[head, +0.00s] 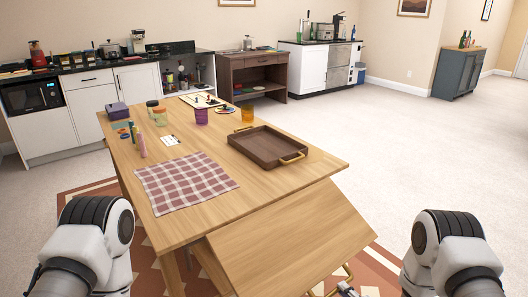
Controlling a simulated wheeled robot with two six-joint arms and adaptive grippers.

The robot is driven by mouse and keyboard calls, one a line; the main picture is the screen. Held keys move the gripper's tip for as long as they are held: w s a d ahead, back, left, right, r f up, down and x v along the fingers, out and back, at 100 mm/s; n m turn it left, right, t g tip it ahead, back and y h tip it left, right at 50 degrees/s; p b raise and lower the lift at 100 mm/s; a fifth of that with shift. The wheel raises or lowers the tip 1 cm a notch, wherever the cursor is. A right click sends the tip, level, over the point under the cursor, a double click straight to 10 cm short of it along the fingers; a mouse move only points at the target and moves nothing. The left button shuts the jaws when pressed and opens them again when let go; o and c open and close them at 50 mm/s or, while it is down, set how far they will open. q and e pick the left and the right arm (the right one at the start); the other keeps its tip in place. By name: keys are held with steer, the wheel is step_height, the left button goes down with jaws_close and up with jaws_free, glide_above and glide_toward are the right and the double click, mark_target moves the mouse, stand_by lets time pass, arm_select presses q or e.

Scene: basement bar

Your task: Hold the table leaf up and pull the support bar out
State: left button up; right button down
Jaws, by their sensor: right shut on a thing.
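The wooden table leaf (285,240) slopes down from the near edge of the table (270,188), tilted rather than level. A curved brass handle (348,271) shows at its lower outer edge. My right gripper (345,289) is at this handle at the bottom of the picture, shut on it and mostly cut off by the frame. My left arm comes in at the lower left, but its gripper is out of view. The support bar cannot be made out; the leaf hides the space beneath it.
On the table are a brown tray (247,153) with brass handles, a checked cloth (160,200), purple (201,117) and amber (247,113) cups, jars and a purple box (117,111). A patterned rug lies below. Open carpet (430,145) lies to the right.

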arm_select(q)
steer(key=shift+r+p, duration=0.4)
steer(key=shift+r, duration=0.45)
arm_select(e)
steer(key=shift+s+d+r, duration=0.15)
steer(key=shift+s+r, duration=0.05)
steer(key=shift+r, duration=0.2)
steer(key=shift+s+d+r, duration=0.15)
steer(key=shift+r, duration=0.25)
arm_select(q)
step_height(320, 180, up, 7)
steer(key=p, duration=0.7)
steer(key=shift+r, duration=0.2)
arm_select(e)
step_height(320, 180, up, 8)
steer(key=s+d+g, duration=0.1)
steer(key=shift+s+h, duration=0.15)
steer(key=shift+h, duration=0.15)
